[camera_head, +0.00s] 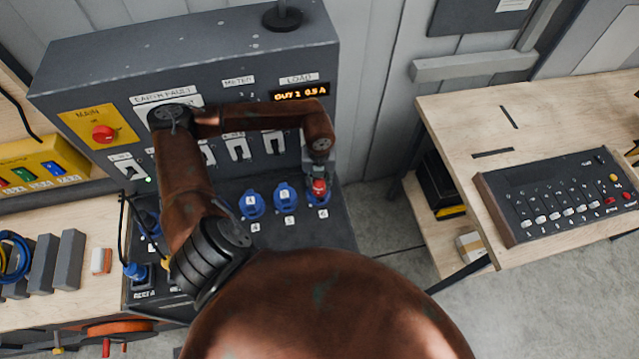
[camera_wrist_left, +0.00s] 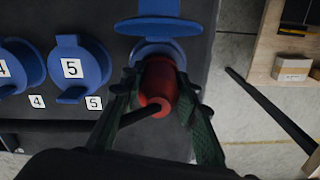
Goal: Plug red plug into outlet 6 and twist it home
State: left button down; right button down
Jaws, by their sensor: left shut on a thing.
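The red plug (camera_wrist_left: 158,82) sits between the two dark green fingers of my left gripper (camera_wrist_left: 160,112), which is shut on it. Its black cable runs off toward the lower left of the wrist view. The plug's far end is at the mouth of outlet 6 (camera_wrist_left: 158,48), whose blue lid (camera_wrist_left: 160,27) stands open. I cannot tell how deep the plug sits or whether it is turned. In the head view my left gripper (camera_head: 318,172) is over the rightmost blue outlet, with the red plug (camera_head: 319,187) beneath it. My right gripper is not in view.
Blue outlet 5 (camera_wrist_left: 80,68) is beside it with its lid closed, and outlet 4 (camera_head: 251,205) is further left. The grey panel (camera_head: 225,60) rises behind with switches and a lit load display (camera_head: 300,91). A wooden table (camera_head: 470,120) with a control box stands at the right.

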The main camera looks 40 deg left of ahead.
pick_arm(q)
jog(key=shift+s+f, duration=0.15)
jog(key=shift+s, duration=0.05)
jog(key=shift+s+m+b, duration=0.1)
jog(key=shift+m+b, duration=0.75)
jog(key=shift+m, duration=0.55)
jog(key=shift+a, duration=0.1)
jog(key=shift+m, duration=0.5)
jog(key=shift+b, duration=0.35)
jog(key=shift+m+b, duration=0.65)
jog(key=shift+m, duration=0.95)
jog(key=shift+m+b, duration=0.4)
jog(key=shift+m, duration=0.3)
jog(key=shift+m+b, duration=0.4)
jog(key=shift+m, duration=0.4)
